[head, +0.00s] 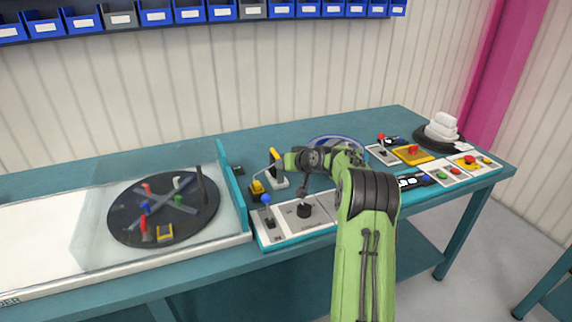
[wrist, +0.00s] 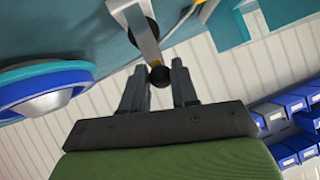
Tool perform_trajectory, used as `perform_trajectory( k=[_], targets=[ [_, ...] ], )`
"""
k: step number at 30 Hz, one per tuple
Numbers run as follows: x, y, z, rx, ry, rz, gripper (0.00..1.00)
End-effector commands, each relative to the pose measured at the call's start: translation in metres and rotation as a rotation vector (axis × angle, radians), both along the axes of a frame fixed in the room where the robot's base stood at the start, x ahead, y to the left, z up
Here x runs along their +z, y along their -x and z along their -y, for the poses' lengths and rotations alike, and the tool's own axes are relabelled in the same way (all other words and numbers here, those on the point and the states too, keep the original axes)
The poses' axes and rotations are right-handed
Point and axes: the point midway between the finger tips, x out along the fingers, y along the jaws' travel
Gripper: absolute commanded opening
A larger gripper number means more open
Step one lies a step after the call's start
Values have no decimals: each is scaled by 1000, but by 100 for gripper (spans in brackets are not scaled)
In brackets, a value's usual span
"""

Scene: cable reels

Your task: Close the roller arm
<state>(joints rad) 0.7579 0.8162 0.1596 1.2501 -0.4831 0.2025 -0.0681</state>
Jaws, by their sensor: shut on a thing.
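The roller arm is a grey metal bar (wrist: 140,32) with a round black knob (wrist: 160,76) at its end, seen at the top middle of the wrist view. My gripper (wrist: 158,85) has its two grey fingers on either side of the knob and is shut on it. In the head view my gripper (head: 290,160) reaches left to a small grey and yellow stand (head: 277,168) on the teal bench. My green arm and the gripper hide part of that mechanism. The exact angle of the roller arm is hard to tell.
A round black reel plate (head: 125,225) lies behind a clear panel at left. A control panel with a blue-knobbed lever (head: 267,200) is in front. A blue-rimmed round part (wrist: 45,88) is beside the gripper. More switch panels (head: 440,174) and a white stack (head: 442,127) stand at right.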

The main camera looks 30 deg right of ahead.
Motion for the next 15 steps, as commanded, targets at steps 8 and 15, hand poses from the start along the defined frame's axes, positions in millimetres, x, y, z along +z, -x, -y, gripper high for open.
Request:
perform_trajectory(
  k=[8,15],
  targets=[
    [-12,4,1,-5,-10,-27,54],
    [-8,3,0,-2,-8,-20,54]
  ],
)
